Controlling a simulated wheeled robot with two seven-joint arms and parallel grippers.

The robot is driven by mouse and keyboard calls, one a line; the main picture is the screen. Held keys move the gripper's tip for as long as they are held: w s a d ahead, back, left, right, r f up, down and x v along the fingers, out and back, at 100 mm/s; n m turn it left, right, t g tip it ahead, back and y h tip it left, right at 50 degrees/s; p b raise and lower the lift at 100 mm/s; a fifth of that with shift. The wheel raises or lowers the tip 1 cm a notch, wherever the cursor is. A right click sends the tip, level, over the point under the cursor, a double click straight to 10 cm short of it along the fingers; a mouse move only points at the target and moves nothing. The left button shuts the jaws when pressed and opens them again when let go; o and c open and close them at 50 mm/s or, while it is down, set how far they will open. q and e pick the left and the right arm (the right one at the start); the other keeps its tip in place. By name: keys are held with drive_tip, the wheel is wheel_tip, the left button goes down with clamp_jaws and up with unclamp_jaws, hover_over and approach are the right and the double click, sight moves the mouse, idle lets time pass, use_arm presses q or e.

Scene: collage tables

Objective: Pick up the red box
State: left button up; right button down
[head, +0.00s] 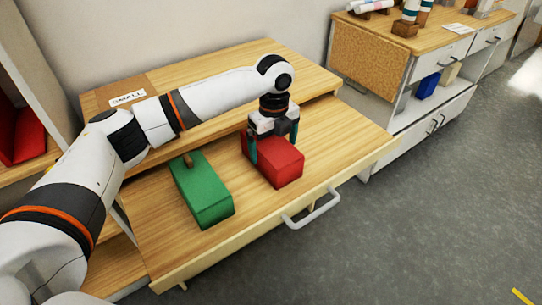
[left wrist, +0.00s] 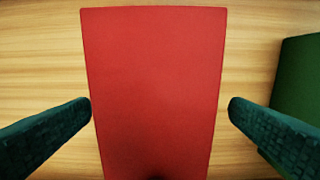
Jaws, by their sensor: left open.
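The red box (head: 279,167) lies in a pulled-out wooden drawer, to the right of a green box. My left gripper (head: 272,150) is above it, pointing down, with its fingers at the box's two sides. In the left wrist view the red box (left wrist: 155,85) fills the middle. The two dark teal fingers of my left gripper (left wrist: 160,108) stand open on either side of it, with a narrow gap on the right and little or none on the left. My right gripper is not in view.
The green box (head: 205,192) lies in the same drawer (head: 335,140), with a small brown piece near its far end. The drawer has a metal handle (head: 312,208) at its front. A cabinet (head: 425,95) stands at the back right. The drawer's right part is bare.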

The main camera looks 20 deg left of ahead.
use_arm(q)
drive_tip(key=f, duration=0.5)
drive_tip(key=shift+w, duration=0.3)
drive_tip(key=shift+c, duration=0.6)
drive_tip(key=c, duration=0.9)
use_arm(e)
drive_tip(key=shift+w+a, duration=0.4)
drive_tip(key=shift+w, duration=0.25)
